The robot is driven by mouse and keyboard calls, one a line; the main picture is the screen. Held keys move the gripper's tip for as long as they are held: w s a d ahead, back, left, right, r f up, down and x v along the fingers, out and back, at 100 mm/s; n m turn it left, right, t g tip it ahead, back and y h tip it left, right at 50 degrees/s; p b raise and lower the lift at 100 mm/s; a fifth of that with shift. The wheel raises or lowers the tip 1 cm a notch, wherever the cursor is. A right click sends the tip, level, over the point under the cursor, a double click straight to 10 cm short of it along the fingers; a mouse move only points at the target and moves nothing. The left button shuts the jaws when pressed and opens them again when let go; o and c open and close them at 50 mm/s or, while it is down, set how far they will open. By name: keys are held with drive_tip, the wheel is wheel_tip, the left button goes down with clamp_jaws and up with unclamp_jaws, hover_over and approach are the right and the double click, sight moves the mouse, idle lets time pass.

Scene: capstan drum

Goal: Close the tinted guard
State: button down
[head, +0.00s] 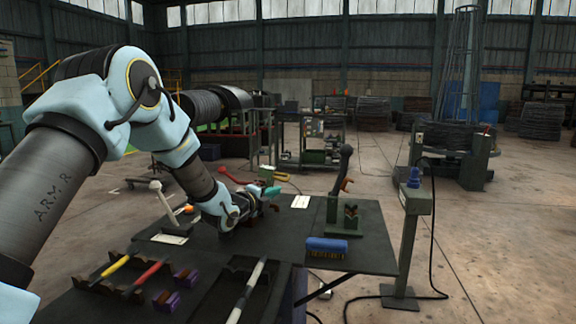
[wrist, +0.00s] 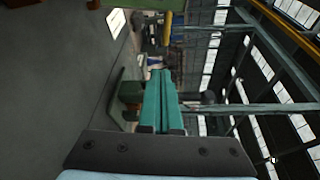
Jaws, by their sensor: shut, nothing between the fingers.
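I cannot make out a tinted guard clearly in either view. My gripper (head: 273,191) is above the far part of the dark workbench (head: 355,230) in the head view, partly hidden by my own wrist. In the wrist view its teal fingers (wrist: 162,74) lie side by side, shut and empty. A dark green block (wrist: 131,91) shows just left of the fingers there; I cannot tell whether they touch it. The capstan machine (head: 471,148), with a tall wire cone above it, stands on the floor at right, well apart from my gripper.
A blue brush (head: 326,247) and an upright dark lever (head: 341,170) are on the bench right of my gripper. Yellow- and red-handled tools (head: 147,273) lie in racks at front left. A green post (head: 408,240) with a cable stands beyond the bench's right edge. Open floor lies behind.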

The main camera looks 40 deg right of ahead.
drive_tip(key=w+d+m+p, duration=0.2)
drive_tip(key=d+p, duration=0.4)
drive_tip(key=d, duration=0.3)
drive_tip(key=shift+w+f+g, duration=0.15)
drive_tip(key=shift+w+g, duration=0.25)
drive_tip(key=shift+w, duration=0.05)
idle(0.3)
drive_tip(key=shift+w, duration=0.1)
